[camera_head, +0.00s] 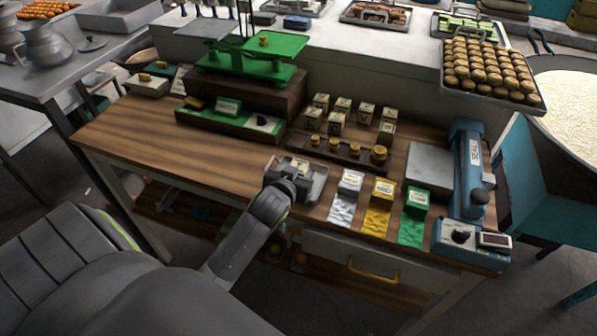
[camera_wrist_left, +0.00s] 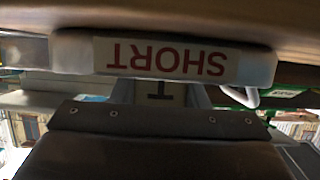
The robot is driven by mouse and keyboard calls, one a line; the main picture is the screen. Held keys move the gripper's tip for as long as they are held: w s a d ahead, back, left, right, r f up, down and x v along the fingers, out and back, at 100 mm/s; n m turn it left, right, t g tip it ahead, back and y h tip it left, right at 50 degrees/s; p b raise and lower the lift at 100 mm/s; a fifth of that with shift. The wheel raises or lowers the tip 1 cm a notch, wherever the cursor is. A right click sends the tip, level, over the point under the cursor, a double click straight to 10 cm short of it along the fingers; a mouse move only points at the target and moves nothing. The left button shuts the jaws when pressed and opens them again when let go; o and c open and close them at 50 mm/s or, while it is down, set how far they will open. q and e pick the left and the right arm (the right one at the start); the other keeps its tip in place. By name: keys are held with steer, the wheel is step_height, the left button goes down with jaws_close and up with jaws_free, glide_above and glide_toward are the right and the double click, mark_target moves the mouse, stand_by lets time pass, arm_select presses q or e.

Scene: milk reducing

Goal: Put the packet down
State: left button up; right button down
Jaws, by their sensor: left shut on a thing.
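My left gripper (camera_head: 296,166) is low over a small grey metal tray (camera_head: 318,184) near the table's front edge. It is shut on a small pale packet (camera_head: 301,164), mostly hidden by the gripper. In the left wrist view the picture is upside down. A pale bar with a red SHORT label (camera_wrist_left: 165,58) fills the upper part, and a pale piece with a dark mark (camera_wrist_left: 158,94) shows just below it, probably the packet. I cannot tell whether the packet touches the tray. My right gripper is not in view.
A weight rack (camera_head: 340,150) and several small packets (camera_head: 338,120) stand behind. A green balance (camera_head: 255,60) stands back left. The left tabletop (camera_head: 160,135) is clear.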

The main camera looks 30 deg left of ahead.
arm_select(q)
steer(key=o, duration=1.1)
steer(key=shift+r, duration=0.15)
steer(key=b+v, duration=0.1)
steer(key=v, duration=1.1)
